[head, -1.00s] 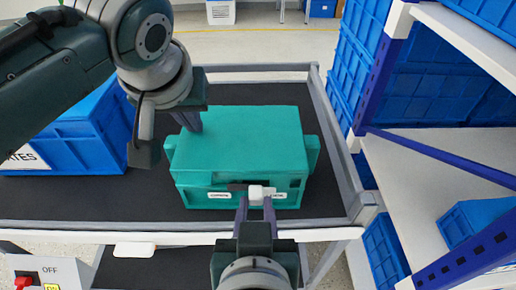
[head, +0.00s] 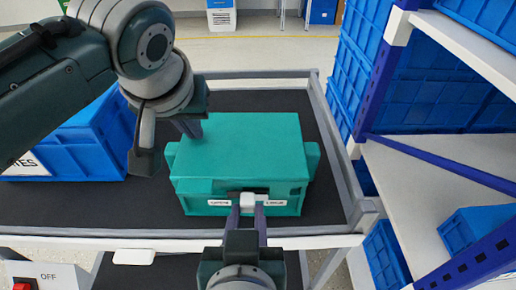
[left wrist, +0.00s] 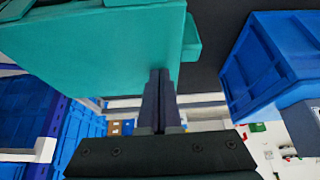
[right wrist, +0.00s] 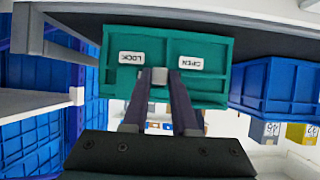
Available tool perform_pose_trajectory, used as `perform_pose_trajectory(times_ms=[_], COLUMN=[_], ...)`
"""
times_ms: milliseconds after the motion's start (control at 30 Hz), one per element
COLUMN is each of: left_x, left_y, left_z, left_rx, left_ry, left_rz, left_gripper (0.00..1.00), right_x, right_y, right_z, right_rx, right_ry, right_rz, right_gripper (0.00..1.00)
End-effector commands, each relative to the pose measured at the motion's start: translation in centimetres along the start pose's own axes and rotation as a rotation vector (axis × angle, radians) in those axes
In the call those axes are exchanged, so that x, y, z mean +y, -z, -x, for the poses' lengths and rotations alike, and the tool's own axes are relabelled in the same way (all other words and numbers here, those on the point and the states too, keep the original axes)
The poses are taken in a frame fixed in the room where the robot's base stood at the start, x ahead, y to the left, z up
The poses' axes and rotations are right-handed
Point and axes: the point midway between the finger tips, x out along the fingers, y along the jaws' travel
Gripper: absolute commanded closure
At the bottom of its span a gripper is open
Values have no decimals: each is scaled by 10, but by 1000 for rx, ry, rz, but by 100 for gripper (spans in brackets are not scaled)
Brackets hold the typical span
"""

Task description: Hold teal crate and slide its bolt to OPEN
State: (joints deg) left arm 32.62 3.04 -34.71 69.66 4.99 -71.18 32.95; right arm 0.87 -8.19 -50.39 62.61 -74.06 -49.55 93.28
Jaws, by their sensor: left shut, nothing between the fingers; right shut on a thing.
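The teal crate (head: 245,150) stands on the dark tabletop, its lid closed. The white bolt knob (head: 248,199) on its front is about midway between the OPEN label (right wrist: 190,64) and the LOCK label (right wrist: 132,57). In the head view OPEN is on the left. My right gripper (head: 248,208) is shut on the knob from the front; it also shows in the right wrist view (right wrist: 158,80). My left gripper (head: 190,128) is shut and empty at the crate's left end; its fingers (left wrist: 158,80) overlap the crate's edge, and contact is unclear.
A blue crate (head: 92,140) stands left of the teal one. A raised metal rim (head: 335,150) edges the table. Shelving with blue bins (head: 478,230) is close on the right. A switch box marked OFF (head: 50,277) is at the lower left.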

Motion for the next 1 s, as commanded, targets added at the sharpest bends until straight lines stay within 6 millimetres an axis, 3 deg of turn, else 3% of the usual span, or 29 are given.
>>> perform_pose_trajectory(times_ms=[567, 600, 833, 1000], left_x=[-2, -2, -2, -2], left_y=[-6, -6, -6, -6], left_z=[-3, -3, -3, -3], left_rx=[-15, -15, -15, -14], left_ry=[7, 7, 7, 7], left_rz=[-1, -1, -1, -1], left_gripper=[100, 100, 100, 100], right_x=[-14, -14, -14, -14], right_y=[-1, -2, -1, -1], right_z=[0, -1, 0, 0], right_rx=[-2, -2, -1, -1], right_ry=[-1, -2, -1, -1], right_rz=[1, 1, 0, 0], right_gripper=[100, 72, 46, 45])
